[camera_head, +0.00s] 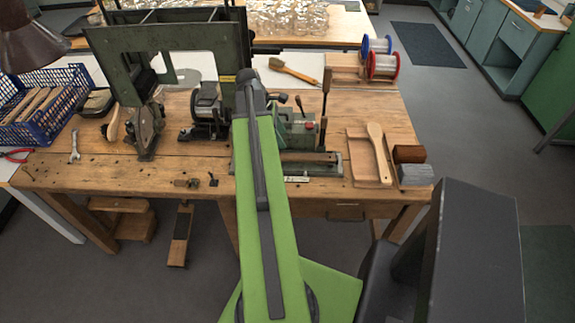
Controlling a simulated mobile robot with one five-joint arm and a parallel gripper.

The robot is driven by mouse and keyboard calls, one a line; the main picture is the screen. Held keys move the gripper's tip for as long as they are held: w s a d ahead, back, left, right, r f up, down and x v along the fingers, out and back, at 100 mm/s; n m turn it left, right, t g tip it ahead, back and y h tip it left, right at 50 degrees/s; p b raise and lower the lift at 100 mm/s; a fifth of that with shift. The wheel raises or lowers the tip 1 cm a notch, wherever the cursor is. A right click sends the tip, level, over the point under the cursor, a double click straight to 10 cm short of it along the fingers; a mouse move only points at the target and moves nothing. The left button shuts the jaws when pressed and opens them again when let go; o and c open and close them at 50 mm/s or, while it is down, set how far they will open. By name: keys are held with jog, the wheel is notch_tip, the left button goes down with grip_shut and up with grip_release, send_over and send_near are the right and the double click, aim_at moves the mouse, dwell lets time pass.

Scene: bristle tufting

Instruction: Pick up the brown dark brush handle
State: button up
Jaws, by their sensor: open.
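I cannot tell for sure which piece is the brown dark brush handle. A dark brown block (408,154) lies at the right end of the workbench. Left of it, a pale wooden paddle-shaped handle (379,150) lies in a shallow wooden tray (357,172). Several light wooden handles (35,103) lie in a blue crate at the left. My green arm reaches over the bench's middle, and its far end hides my gripper.
A large dark green machine (112,75) stands on the bench's left half. A smaller green machine (299,130) with upright levers is close right of my arm. A grey block (415,175) sits at the bench's right front. Red and blue spools (382,66) stand behind.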

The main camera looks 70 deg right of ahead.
aim_at(295, 156)
jog(key=b+x, duration=0.4)
jog(key=x, duration=0.1)
jog(key=b+x, duration=0.4)
jog(key=x, duration=0.2)
jog(key=shift+s+d+r, duration=0.1)
jog(key=shift+s+d, duration=0.05)
jog(key=shift+s, duration=0.1)
jog(key=shift+r, duration=0.15)
grip_shut()
